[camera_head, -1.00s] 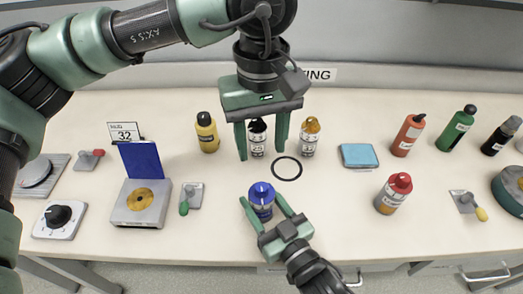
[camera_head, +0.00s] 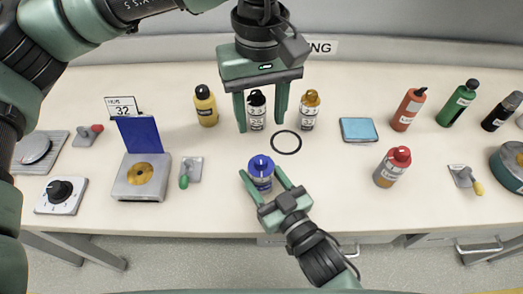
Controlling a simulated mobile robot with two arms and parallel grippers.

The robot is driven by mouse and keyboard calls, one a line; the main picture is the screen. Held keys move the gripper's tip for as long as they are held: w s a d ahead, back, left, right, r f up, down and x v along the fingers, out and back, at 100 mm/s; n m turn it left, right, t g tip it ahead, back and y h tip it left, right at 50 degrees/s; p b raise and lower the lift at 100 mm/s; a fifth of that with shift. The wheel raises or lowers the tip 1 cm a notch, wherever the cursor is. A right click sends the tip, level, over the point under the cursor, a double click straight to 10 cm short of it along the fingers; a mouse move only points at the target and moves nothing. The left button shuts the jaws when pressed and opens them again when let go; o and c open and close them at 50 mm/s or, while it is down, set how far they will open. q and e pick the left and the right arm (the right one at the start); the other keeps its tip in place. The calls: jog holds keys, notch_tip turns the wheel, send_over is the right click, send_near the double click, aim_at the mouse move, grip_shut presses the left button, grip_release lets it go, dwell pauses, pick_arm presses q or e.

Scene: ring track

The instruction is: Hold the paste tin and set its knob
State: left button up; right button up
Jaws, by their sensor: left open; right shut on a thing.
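A blue container with a blue knob-like top (camera_head: 261,173) stands upright near the front middle of the table. Its label is too small to read, so I cannot tell if it is the paste tin. My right gripper (camera_head: 261,177) reaches in from the front and is shut on it, one finger on each side. My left gripper (camera_head: 259,127) is open, pointing down behind the blue container. Its fingers appear on either side of a black-capped white bottle (camera_head: 257,112); I cannot tell whether they touch it.
A black ring (camera_head: 286,142) lies right of the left gripper. A yellow bottle (camera_head: 206,107), gold-capped bottle (camera_head: 309,112) and red-capped bottle (camera_head: 392,168) stand around. A device with a blue panel (camera_head: 141,178) and a dial box (camera_head: 61,194) are at left. Table is clear around the blue pad (camera_head: 359,130).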

dwell(0.6)
jog(key=o, duration=1.6)
